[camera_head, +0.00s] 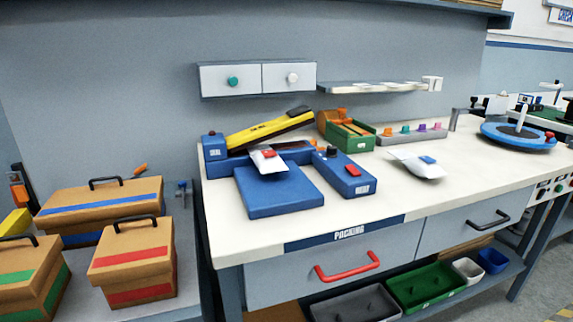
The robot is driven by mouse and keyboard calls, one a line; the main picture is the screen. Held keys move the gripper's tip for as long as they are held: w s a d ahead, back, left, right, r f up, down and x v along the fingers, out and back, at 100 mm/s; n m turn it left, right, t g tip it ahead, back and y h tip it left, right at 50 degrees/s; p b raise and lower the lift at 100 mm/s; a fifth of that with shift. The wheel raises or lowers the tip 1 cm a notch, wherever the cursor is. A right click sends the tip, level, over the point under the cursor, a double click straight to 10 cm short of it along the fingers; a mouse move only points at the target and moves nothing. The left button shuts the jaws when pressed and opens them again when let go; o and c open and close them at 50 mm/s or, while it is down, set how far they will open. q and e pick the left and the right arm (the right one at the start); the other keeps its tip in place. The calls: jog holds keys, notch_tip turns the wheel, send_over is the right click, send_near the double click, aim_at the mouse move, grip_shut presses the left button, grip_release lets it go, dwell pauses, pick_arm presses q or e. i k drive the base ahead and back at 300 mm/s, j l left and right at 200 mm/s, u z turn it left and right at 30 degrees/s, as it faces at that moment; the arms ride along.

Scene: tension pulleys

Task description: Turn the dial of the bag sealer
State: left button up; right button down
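The bag sealer stands at the left of the white packing table, with a blue base (214,150) and a raised yellow arm (262,129) ending in a black grip. A blue control box (344,177) sits at its right front. It carries a small black knob (332,151), which looks like the dial, a red button (353,170) and a white label too small to read surely. The dial's pointer setting cannot be made out. A white bag with a red item (268,160) lies at the sealer, over the back of a blue plate (278,193). Neither gripper is in view.
A green box (346,136) with orange parts and a grey strip (412,134) of coloured knobs stand behind. A second white bag (417,167) lies to the right. A shelf (372,88) overhangs the back. The table's front right is clear. Lidded boxes (134,260) stand left.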

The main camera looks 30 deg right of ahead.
aim_at(331, 150)
jog(key=z, duration=1.25)
jog(key=i+j+u, duration=0.3)
jog(key=i, duration=0.15)
jog(key=i+u, duration=0.35)
jog(key=i+l, duration=0.05)
